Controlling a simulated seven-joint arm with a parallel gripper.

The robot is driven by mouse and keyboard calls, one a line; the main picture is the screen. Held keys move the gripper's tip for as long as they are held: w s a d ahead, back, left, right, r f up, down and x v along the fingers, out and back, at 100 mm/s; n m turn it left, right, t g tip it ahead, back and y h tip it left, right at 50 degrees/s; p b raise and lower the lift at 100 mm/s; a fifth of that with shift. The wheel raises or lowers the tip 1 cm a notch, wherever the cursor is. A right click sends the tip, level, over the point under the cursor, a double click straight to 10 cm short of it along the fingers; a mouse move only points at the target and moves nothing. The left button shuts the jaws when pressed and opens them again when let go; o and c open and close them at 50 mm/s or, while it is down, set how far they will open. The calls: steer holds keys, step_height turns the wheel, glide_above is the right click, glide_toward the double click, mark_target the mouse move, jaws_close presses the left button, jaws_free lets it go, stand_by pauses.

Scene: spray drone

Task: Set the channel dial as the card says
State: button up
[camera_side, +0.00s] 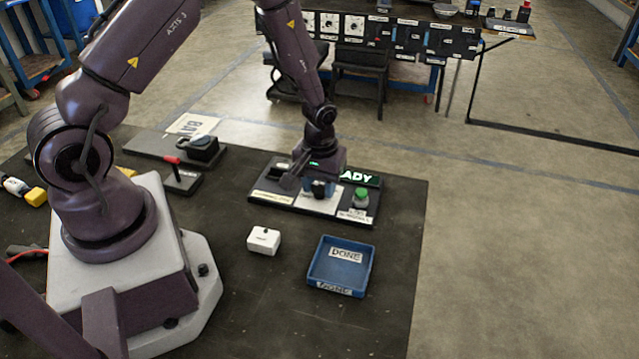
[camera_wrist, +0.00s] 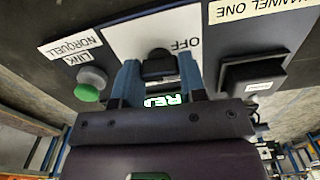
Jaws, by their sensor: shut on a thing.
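A black dial knob (camera_wrist: 158,66) sits on a white plate (camera_wrist: 133,36) lettered OFF, upside down in the wrist view. My gripper (camera_side: 320,188) is shut on the knob, with one blue finger on each side of it. The knob's pointer and most of the plate's marks are hidden or unclear. A large white card (camera_side: 193,124) lies on the mat behind; its lettering begins BA and the rest is hidden by another thing. I cannot tell whether it is the task's card.
On the same panel are a green button (camera_side: 361,197) labelled LINK NORQUELL, a black switch (camera_wrist: 254,75) by a CHANNEL ONE label (camera_wrist: 260,9), and a lit green READY display (camera_side: 361,179), partly hidden. A white box (camera_side: 264,240) and blue DONE tray (camera_side: 314,277) stand in front.

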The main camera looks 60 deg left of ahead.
mark_target(319, 186)
steer(key=m, duration=0.3)
steer(key=shift+m, duration=2.4)
steer(key=o, duration=0.9)
steer(key=shift+r, duration=0.15)
step_height(319, 186, up, 13)
steer(key=shift+f, duration=0.1)
